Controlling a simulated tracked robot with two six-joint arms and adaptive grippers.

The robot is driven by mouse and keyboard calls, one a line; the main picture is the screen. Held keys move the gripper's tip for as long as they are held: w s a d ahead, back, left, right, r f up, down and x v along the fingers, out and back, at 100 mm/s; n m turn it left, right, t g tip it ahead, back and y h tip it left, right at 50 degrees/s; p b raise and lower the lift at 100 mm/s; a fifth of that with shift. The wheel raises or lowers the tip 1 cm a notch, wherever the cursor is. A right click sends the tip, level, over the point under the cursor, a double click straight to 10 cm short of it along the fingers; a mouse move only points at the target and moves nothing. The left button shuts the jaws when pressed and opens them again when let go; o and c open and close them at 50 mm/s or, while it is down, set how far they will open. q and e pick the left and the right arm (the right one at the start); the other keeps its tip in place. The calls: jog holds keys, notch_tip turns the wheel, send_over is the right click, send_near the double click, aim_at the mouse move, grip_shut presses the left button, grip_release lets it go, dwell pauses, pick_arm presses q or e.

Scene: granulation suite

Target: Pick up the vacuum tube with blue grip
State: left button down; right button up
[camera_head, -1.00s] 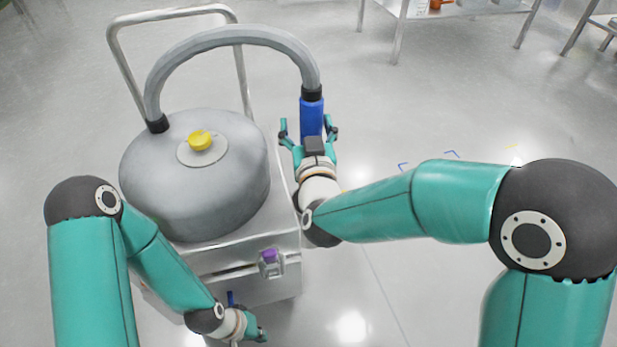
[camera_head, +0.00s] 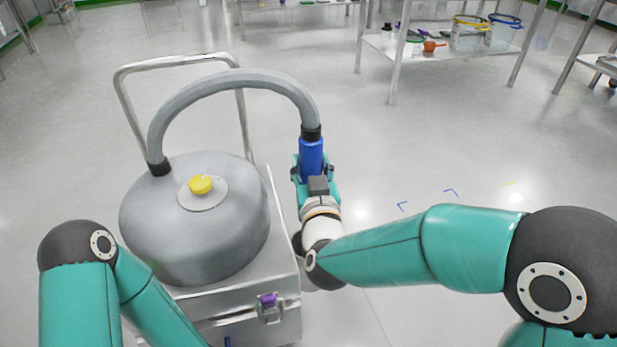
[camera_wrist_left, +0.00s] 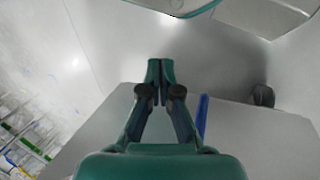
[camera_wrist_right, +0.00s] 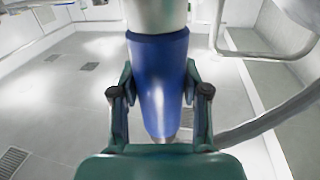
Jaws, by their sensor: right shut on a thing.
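The vacuum tube (camera_head: 235,82) is a thick grey hose that arches from the grey round vacuum drum (camera_head: 165,245) over to its blue grip (camera_head: 311,152). The grip hangs at the tube's right end, below a black collar. My right gripper (camera_head: 313,170) is shut on the blue grip, with one finger on each side. The right wrist view shows the blue grip (camera_wrist_right: 160,75) between the fingers. My left gripper (camera_wrist_left: 160,75) is shut and empty in the left wrist view, fingertips together. It is outside the head view.
The drum has a yellow knob (camera_head: 201,184) and sits on a metal cart (camera_head: 215,325) with a tall push handle (camera_head: 120,100) and a purple-topped latch (camera_head: 268,300). The floor right of the cart is clear.

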notch_tip(320, 180, up, 20)
jog(key=p, duration=0.9)
jog(key=shift+r, duration=0.15)
jog(key=shift+w, duration=0.1)
dwell(0.5)
